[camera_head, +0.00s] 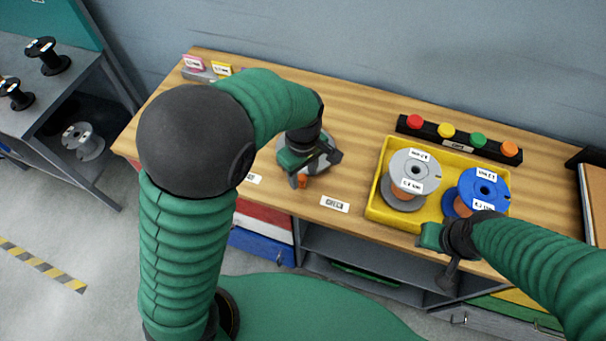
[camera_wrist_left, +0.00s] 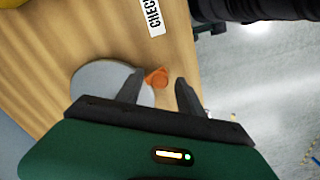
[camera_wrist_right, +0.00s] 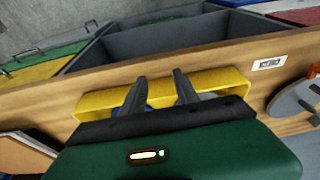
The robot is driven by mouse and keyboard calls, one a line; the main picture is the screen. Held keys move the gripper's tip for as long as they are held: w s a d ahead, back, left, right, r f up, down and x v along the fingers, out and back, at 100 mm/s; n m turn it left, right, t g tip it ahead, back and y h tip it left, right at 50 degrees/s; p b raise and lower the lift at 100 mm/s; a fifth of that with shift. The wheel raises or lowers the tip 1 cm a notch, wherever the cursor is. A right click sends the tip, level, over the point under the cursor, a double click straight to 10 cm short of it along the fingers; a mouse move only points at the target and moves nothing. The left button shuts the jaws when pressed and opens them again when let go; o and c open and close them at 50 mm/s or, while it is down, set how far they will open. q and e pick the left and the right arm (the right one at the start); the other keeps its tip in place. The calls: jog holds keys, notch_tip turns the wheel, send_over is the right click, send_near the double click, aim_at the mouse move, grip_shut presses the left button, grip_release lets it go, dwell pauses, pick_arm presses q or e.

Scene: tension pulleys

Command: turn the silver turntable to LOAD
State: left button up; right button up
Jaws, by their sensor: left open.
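The silver turntable (camera_head: 322,143) is a grey disc on the wooden bench, partly hidden under my left gripper (camera_head: 316,168). It also shows in the left wrist view (camera_wrist_left: 95,78), with an orange tab (camera_wrist_left: 157,77) at its edge. The tab shows in the head view (camera_head: 302,182) too, on the front side of the disc. My left gripper is open, its fingertips (camera_wrist_left: 159,78) on either side of the tab in the wrist view. Contact cannot be told. A CHECK label (camera_head: 335,204) lies right of the tab; another label (camera_head: 253,179), unreadable, lies left. My right gripper (camera_wrist_right: 160,78) is open and empty.
A yellow tray (camera_head: 376,212) with a silver spool (camera_head: 414,168) and a blue spool (camera_head: 483,186) stands right, by my right gripper. A black bar with coloured buttons (camera_head: 458,140) lies behind it. Pink and yellow tags stand at the bench's far left.

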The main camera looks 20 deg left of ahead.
pick_arm(q)
jog(key=shift+w+a+f, duration=0.1)
jog(key=shift+a+f, duration=0.05)
jog(key=shift+f, duration=0.05)
grip_shut()
dwell(1.3)
